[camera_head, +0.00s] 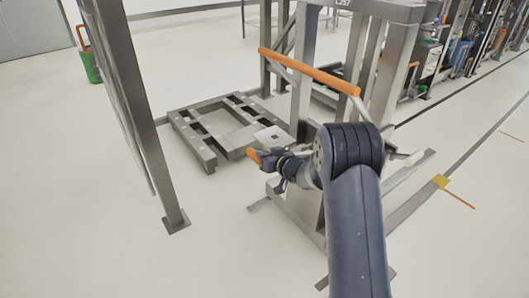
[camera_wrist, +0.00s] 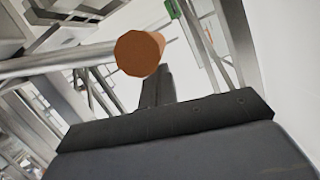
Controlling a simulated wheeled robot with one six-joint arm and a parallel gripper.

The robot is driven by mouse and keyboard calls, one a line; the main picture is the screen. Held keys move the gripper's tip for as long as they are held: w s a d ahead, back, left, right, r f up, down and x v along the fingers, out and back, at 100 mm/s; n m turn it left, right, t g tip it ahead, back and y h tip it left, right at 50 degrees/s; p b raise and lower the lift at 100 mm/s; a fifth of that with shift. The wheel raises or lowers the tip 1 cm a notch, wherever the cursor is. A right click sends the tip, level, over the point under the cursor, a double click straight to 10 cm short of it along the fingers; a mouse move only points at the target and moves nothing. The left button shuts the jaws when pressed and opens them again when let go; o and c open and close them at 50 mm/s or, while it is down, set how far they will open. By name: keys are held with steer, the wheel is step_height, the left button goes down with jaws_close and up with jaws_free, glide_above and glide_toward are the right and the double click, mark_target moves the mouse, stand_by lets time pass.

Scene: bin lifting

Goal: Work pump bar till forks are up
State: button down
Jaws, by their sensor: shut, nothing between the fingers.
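The pump bar appears to be the lever whose orange grip end (camera_head: 253,157) shows just left of my gripper (camera_head: 277,168) in the head view; the rest of it is hidden by my arm. In the wrist view, a silver bar with a round orange end (camera_wrist: 139,53) lies close to my dark gripper (camera_wrist: 157,92). My gripper is shut and empty beside the bar; whether they touch cannot be told. The metal lifter (camera_head: 309,85) stands behind my arm. A flat grey frame (camera_head: 190,140) lies low at its left; the forks are not clearly distinguishable.
A long orange handle (camera_head: 310,70) crosses the lifter above my gripper. A grey post (camera_head: 135,105) with a foot plate stands at the left. A green bin (camera_head: 91,66) is at the far left. The pale floor at front left is clear.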

stand_by(0.3)
steer(key=shift+s+a+f+b, duration=0.1)
steer(key=shift+a+f+b, duration=0.05)
steer(key=shift+f+b, duration=0.35)
steer(key=shift+s+a+f+b, duration=0.1)
steer(key=shift+f+b, duration=0.25)
steer(key=shift+b, duration=0.15)
step_height(320, 180, down, 14)
steer(key=s+a+n+h+b, duration=0.1)
steer(key=s+a+n+b, duration=0.1)
steer(key=b, duration=1)
steer(key=shift+f, duration=0.15)
steer(key=shift+a, duration=0.1)
step_height(320, 180, up, 5)
steer(key=a+p, duration=0.1)
steer(key=p, duration=0.1)
steer(key=p+v, duration=0.2)
steer(key=v, duration=0.8)
steer(key=shift+s+a+n+t, duration=0.2)
steer(key=shift+s+n+t, duration=0.1)
steer(key=shift+t, duration=0.1)
